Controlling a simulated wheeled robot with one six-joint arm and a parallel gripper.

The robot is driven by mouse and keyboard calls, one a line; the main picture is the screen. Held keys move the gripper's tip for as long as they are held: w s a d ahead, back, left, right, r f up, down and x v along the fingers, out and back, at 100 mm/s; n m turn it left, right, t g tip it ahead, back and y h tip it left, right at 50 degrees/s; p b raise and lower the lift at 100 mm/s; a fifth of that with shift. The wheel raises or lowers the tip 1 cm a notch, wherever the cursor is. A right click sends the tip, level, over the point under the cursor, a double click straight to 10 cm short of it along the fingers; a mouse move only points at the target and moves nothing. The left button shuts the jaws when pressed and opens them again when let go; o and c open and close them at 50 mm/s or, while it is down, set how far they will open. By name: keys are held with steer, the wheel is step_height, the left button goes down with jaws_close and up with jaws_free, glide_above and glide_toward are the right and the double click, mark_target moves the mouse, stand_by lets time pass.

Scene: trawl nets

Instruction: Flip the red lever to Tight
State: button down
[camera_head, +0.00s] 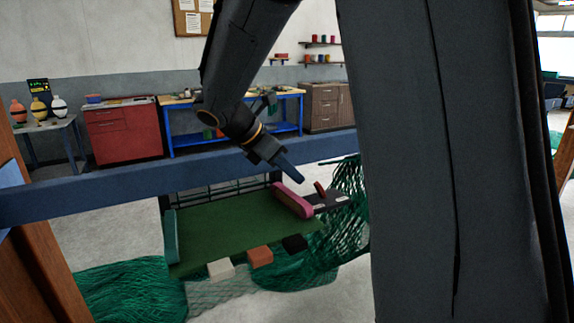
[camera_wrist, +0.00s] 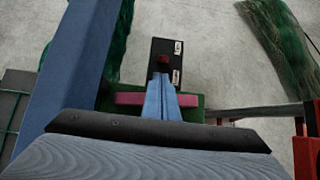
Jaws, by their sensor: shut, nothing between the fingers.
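The red lever (camera_head: 320,189) stands tilted on a dark plate (camera_head: 330,200) with small white labels, at the right end of the green board. In the wrist view the lever's red top (camera_wrist: 163,60) shows near the middle of the dark plate (camera_wrist: 160,46), with one label above right and one below right; their words are too small to read. My gripper (camera_head: 300,179) is shut and empty, its blue fingers pointing down and right toward the lever. In the wrist view my fingertips (camera_wrist: 162,76) appear just below the lever; I cannot tell whether they touch it.
Green nets (camera_head: 125,290) hang around the board.

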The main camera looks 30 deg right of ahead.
mark_target(320, 189)
steer(key=shift+p+x, duration=0.4)
steer(key=shift+x, duration=2.05)
